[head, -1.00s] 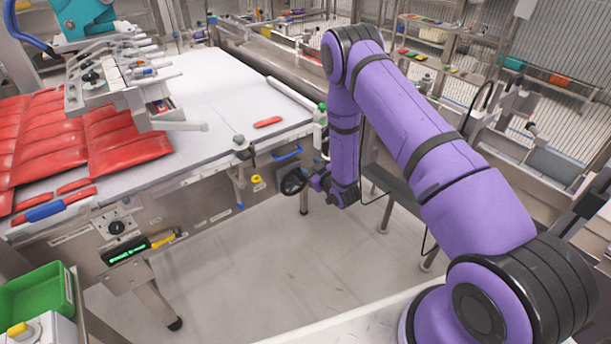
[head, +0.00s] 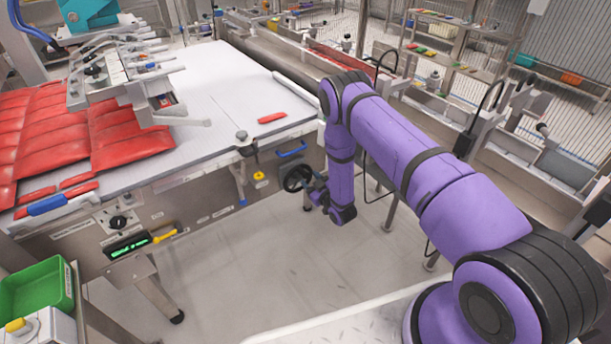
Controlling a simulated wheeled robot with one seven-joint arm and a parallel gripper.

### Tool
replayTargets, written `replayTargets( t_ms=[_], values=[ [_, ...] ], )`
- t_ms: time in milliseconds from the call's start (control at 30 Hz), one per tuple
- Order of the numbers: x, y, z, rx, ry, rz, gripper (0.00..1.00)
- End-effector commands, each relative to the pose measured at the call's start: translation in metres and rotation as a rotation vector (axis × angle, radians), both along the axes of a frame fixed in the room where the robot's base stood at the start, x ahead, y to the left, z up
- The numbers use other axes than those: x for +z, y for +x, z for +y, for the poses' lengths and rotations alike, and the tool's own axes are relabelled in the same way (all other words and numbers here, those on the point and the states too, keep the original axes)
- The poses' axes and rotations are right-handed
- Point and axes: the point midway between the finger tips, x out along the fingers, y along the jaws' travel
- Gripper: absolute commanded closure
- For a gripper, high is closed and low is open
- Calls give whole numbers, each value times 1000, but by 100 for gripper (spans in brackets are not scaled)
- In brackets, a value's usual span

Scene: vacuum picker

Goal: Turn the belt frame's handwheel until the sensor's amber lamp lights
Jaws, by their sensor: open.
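The dark handwheel (head: 297,178) stands at the right end of the belt frame (head: 205,215), below the white belt. My gripper (head: 314,189) is small in the picture, just right of the wheel at its lower right edge. It is open with nothing seen in it; whether it touches the rim I cannot tell. A small dark sensor-like block on a bracket (head: 243,140) sits at the belt's front edge. I cannot make out a lit amber lamp on it. A yellow part (head: 259,176) is on the frame face, left of the wheel.
Red pouches (head: 120,140) lie on the belt (head: 215,95) under the picker head, with a loose red piece (head: 272,118) near the right edge. A blue handle (head: 291,150) is above the wheel. A green bin (head: 38,290) stands front left. The floor (head: 250,270) before the frame is clear.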

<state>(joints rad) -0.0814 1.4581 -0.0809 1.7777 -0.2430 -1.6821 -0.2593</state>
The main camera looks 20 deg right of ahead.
Motion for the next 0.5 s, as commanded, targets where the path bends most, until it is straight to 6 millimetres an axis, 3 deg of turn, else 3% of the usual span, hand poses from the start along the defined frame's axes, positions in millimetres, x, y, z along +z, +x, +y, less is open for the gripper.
replayTargets(
  t_ms=[200,500],
  values=[
    [0,26,8,0,1,0,52],
    [0,35,11,0,1,1,52]
  ],
)
